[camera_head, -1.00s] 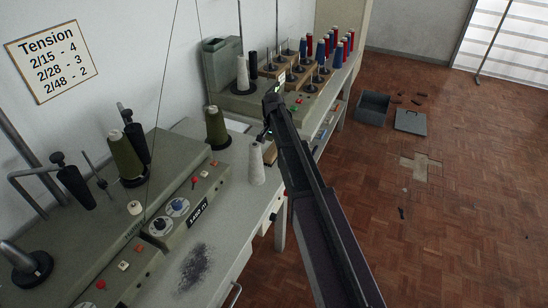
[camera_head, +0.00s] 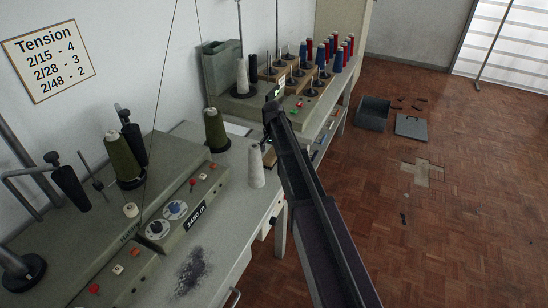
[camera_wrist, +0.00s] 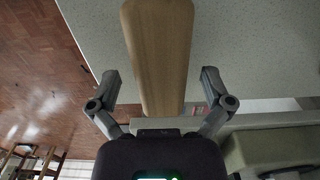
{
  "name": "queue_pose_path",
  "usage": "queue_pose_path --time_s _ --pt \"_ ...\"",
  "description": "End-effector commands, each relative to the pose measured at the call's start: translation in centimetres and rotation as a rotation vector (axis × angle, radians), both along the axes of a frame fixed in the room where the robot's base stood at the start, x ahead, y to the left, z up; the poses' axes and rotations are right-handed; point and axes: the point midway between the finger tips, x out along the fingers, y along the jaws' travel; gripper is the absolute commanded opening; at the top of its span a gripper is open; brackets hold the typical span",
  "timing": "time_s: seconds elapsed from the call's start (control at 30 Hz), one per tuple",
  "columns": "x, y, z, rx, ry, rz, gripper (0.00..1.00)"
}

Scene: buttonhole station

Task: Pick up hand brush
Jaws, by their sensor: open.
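The hand brush shows in the wrist view as a pale wooden handle (camera_wrist: 160,50) with a rounded end. It lies over the speckled grey worktop and runs from the top edge down between my fingers. My gripper (camera_wrist: 160,80) is open, with one finger on each side of the handle and a gap on both sides. The bristles are not in the wrist view. In the head view a small tan part of the brush (camera_head: 269,157) shows beside my arm, behind the white cone. My arm hides the rest of it, and my fingers there.
A white thread cone (camera_head: 256,167) stands on the worktop close to my arm. An olive cone (camera_head: 216,130) stands further left, near the control box (camera_head: 180,212). Dark lint (camera_head: 193,270) lies on the front worktop. Racked blue and red spools (camera_head: 325,55) stand beyond.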

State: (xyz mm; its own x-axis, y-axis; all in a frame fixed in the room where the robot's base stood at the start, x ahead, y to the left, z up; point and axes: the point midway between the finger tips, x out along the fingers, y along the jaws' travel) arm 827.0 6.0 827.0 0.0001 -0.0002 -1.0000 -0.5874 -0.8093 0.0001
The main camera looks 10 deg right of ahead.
Motion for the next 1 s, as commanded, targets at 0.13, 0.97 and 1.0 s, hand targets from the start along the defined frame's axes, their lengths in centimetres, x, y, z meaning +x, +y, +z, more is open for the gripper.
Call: queue_pose_path --time_s 0.13,0.97,1.0 --pt "0.0 0.0 0.0 0.000 0.000 0.000 0.82" --pt "0.0 0.0 0.8 0.000 0.000 0.000 0.13" --pt "0.0 0.0 1.0 0.000 0.000 0.000 0.13"
